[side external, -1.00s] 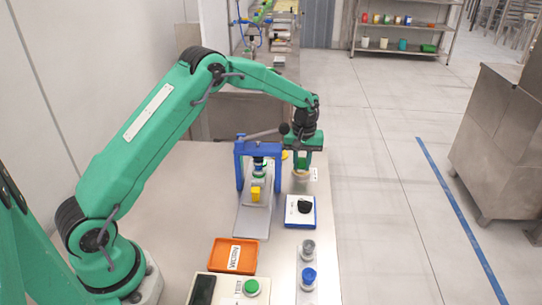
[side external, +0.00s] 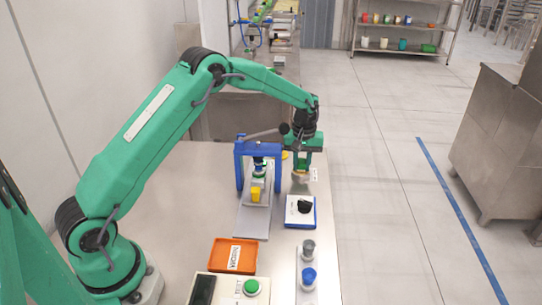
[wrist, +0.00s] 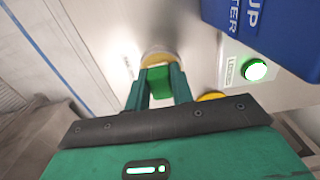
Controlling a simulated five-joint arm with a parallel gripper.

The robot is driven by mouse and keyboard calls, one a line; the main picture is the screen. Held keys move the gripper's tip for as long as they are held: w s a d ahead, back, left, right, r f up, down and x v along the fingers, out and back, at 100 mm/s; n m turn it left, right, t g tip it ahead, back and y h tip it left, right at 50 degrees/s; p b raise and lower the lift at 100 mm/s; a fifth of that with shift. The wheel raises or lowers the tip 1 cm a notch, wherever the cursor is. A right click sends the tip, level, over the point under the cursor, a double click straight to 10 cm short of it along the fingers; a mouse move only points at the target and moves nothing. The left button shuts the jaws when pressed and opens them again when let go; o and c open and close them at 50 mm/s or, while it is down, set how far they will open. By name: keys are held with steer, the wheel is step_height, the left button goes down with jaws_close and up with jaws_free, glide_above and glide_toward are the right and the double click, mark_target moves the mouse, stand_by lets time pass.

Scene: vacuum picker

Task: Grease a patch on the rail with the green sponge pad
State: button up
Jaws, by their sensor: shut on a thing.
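The green sponge pad (wrist: 158,80) is held between the fingers of my gripper (wrist: 160,92), which is shut on it. In the side view my gripper (side external: 302,168) points down at the far right part of the bench, right of the blue press frame. A round tan and grey thing (wrist: 158,55), perhaps a tin, lies right at the pad's tip; it also shows under the fingers in the side view (side external: 300,178). I cannot tell whether the pad touches it. Which part is the rail is unclear; a pale strip (side external: 252,222) runs under the press frame.
The blue press frame (side external: 240,165) stands close left of my gripper. A blue-edged tray (side external: 291,217) with a black thing lies nearer the camera. An orange tray (side external: 216,254), a green button (side external: 251,287) and grey and blue knobs (side external: 308,275) stand at the front.

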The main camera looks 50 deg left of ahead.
mark_target(302, 162)
steer(key=shift+r, duration=3.5)
steer(key=shift+d+r, duration=0.1)
steer(key=shift+r, duration=0.3)
steer(key=s+d+r+m, duration=0.2)
steer(key=s+r+m, duration=0.15)
steer(key=r, duration=0.35)
steer(key=s+d+r+m, duration=0.3)
steer(key=r+m, duration=0.1)
steer(key=r, duration=0.3)
steer(key=s+a+f+m, duration=0.1)
steer(key=s+f, duration=0.3)
steer(key=s, duration=0.6)
steer(key=shift+s+f, duration=0.25)
steer(key=shift+s, duration=0.1)
steer(key=shift+m, duration=0.25)
